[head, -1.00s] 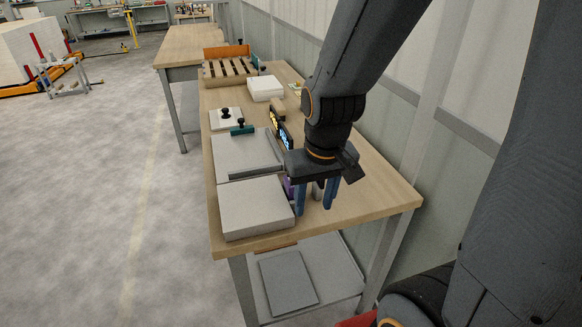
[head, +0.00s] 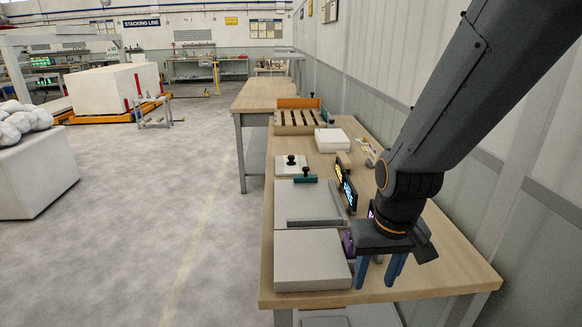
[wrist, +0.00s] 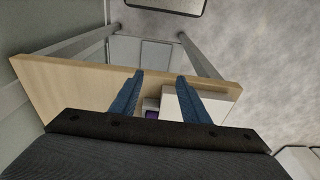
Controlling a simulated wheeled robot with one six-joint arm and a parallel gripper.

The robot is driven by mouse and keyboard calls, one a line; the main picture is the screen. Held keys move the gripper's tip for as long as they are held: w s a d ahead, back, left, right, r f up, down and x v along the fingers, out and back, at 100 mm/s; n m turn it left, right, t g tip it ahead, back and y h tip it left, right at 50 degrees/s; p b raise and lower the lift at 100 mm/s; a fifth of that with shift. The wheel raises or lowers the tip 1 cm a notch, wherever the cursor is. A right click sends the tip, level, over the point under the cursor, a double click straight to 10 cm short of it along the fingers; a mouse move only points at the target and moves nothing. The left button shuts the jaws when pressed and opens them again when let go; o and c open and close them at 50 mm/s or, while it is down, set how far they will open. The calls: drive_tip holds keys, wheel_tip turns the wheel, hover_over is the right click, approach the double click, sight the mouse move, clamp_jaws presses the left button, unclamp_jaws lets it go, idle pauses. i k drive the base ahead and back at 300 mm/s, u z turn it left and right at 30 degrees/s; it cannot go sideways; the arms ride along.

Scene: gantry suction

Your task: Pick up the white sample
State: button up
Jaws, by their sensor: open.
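My gripper (head: 377,276) is open over the near right part of the wooden table (head: 440,268), to the right of the pale grey box. Its two blue fingers point down, and they also show in the wrist view (wrist: 160,76). A small pale piece (wrist: 151,103) with a purple part (wrist: 152,115) shows between and below the fingers. A purple part also shows at the gripper's left in the head view (head: 347,243). I cannot tell whether the pale piece is the white sample, nor whether the fingers touch it. A white box (head: 332,140) lies farther back.
A pale grey box (head: 308,262) stands close left of my gripper. Behind it are a grey plate (head: 302,203), lit displays (head: 346,186), a black-knobbed pad (head: 290,165) and a slatted wooden tray (head: 298,122). The wall is on the right; open floor lies left.

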sight(290, 165)
drive_tip(key=k, duration=1.65)
drive_tip(key=u, duration=1.1)
drive_tip(key=i, duration=5.3)
drive_tip(key=z, duration=2.95)
